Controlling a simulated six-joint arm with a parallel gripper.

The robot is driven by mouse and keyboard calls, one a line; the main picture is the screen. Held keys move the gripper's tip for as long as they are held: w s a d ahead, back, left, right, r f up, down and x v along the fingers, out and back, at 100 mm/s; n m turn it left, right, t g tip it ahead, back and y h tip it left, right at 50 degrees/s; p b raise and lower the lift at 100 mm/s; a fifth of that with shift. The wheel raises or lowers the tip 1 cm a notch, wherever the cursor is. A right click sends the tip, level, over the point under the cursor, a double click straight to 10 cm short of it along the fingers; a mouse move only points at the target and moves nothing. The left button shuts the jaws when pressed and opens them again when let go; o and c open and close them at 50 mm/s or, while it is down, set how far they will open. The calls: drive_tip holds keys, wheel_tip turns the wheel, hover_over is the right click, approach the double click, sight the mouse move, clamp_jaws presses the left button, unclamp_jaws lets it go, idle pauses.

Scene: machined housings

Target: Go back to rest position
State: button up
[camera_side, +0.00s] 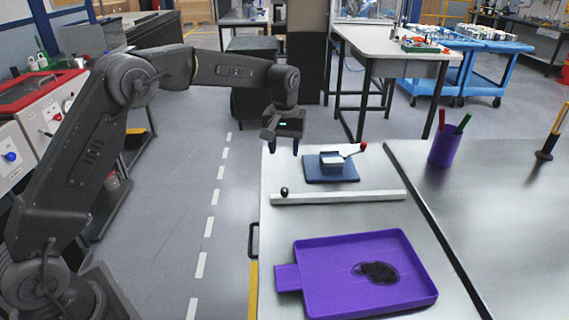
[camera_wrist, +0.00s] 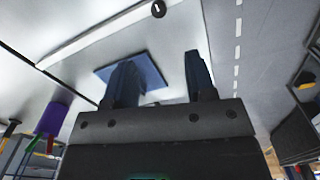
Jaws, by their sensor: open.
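My gripper (camera_side: 283,148) hangs at the back left of the steel table, fingers pointing down, open and empty. It is above and to the left of a blue plate (camera_side: 316,178), apart from it. On the plate stands a small grey-blue block with a white top piece (camera_side: 332,160) that ends in a red tip. In the wrist view my two dark fingers (camera_wrist: 160,75) are spread apart. The blue plate (camera_wrist: 150,64) shows there behind the left finger, which hides much of what stands on it.
A white bar (camera_side: 340,198) lies across the table with a small black ball (camera_side: 284,191) at its left end. A purple tray (camera_side: 320,290) in front holds a dark lump (camera_side: 379,271). A purple cup (camera_side: 445,148) with red and green sticks stands right. The floor left is open.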

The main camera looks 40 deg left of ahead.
drive_tip(key=shift+r, duration=0.75)
drive_tip(key=s+d+r+m+t, duration=0.2)
drive_tip(key=s+r+m+t, duration=0.1)
drive_tip(key=s+r, duration=1)
drive_tip(key=s+f+m+t, duration=0.1)
drive_tip(key=s+f, duration=0.1)
drive_tip(key=s, duration=0.8)
drive_tip(key=s+f+m+t, duration=0.1)
drive_tip(key=s+f+m, duration=0.1)
drive_tip(key=s, duration=0.9)
drive_tip(key=shift+d+f+t, duration=0.3)
drive_tip(key=shift+d+f, duration=0.1)
drive_tip(key=shift+f, duration=0.35)
